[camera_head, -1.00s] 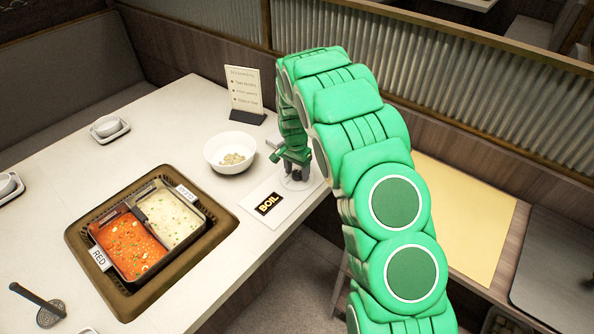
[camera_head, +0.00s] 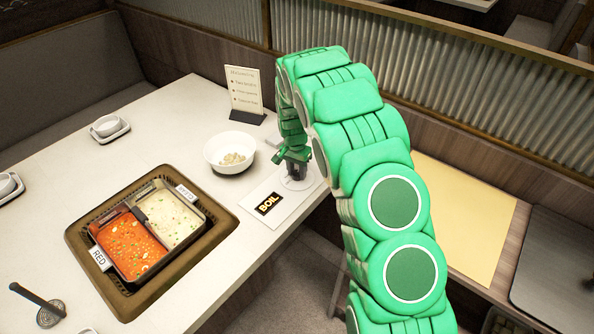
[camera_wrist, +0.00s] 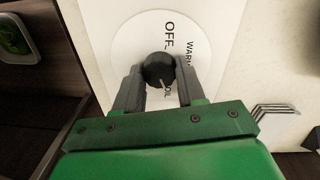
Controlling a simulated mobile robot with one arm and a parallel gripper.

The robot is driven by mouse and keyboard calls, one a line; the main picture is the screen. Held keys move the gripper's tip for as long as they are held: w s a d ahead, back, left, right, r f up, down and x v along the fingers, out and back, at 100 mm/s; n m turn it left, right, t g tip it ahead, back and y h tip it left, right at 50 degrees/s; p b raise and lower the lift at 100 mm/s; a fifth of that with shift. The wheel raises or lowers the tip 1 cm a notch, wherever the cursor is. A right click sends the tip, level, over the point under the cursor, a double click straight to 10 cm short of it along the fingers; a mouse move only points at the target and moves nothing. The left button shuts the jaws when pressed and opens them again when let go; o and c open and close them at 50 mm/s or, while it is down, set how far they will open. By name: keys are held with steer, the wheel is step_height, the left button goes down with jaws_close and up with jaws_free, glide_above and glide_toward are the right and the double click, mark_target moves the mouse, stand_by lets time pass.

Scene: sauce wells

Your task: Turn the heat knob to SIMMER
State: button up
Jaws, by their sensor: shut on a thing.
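The heat knob (camera_wrist: 157,66) is a dark round knob on a white dial disc (camera_wrist: 125,45). The dial carries the words OFF, WARM and a partly hidden word ending in OIL. A pale pointer line on the knob is aimed toward that partly hidden word. I cannot see a SIMMER mark; my gripper hides part of the dial. My gripper (camera_wrist: 159,78) is shut on the knob, one finger on each side.
A white bowl (camera_head: 214,150) of pale pieces stands left of my gripper, with a menu card (camera_head: 232,90) behind it. A split pot with red broth (camera_head: 131,250) and pale broth (camera_head: 170,217) sits in a brown surround (camera_head: 216,237). The table's front edge is close to the dial.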

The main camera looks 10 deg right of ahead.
mark_target(296, 173)
steer(key=n, duration=0.8)
steer(key=shift+n, duration=0.4)
stand_by(0.4)
steer(key=o, duration=1.1)
steer(key=shift+c, duration=0.2)
steer(key=shift+r, duration=0.15)
steer(key=shift+t, duration=0.3)
steer(key=r, duration=0.7)
steer(key=shift+a, duration=0.2)
steer(key=shift+r, duration=0.3)
